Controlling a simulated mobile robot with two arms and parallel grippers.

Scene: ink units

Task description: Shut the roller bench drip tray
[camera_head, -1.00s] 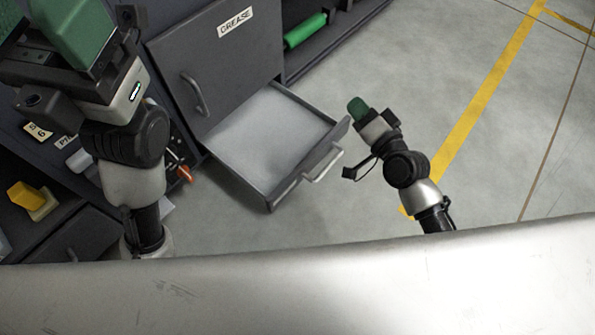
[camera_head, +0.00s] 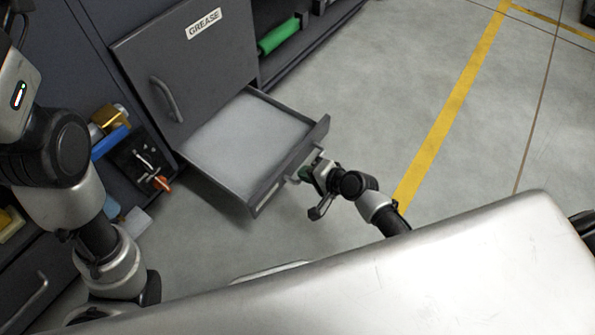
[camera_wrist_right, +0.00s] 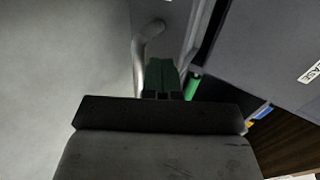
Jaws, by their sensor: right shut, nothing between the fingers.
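The drip tray (camera_head: 245,140) is a grey drawer with a pale floor, pulled out low from the dark roller bench below the GREASE door. Its front panel (camera_head: 268,192) faces the lower right and has a bar handle. My right gripper (camera_head: 304,174) is shut and empty at the outer side of that front, by the handle. In the right wrist view, the green fingertips (camera_wrist_right: 162,76) lie together close beside the handle (camera_wrist_right: 146,42); I cannot tell whether they touch it. Only the left arm and wrist show at the left edge; its fingers are outside the view.
The GREASE door (camera_head: 190,65) is above the tray and looks shut. A green roll (camera_head: 278,37) lies on an open shelf to its right. Small tools and an orange item (camera_head: 162,184) are on the left. Open floor (camera_head: 400,90) with a yellow line is on the right.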

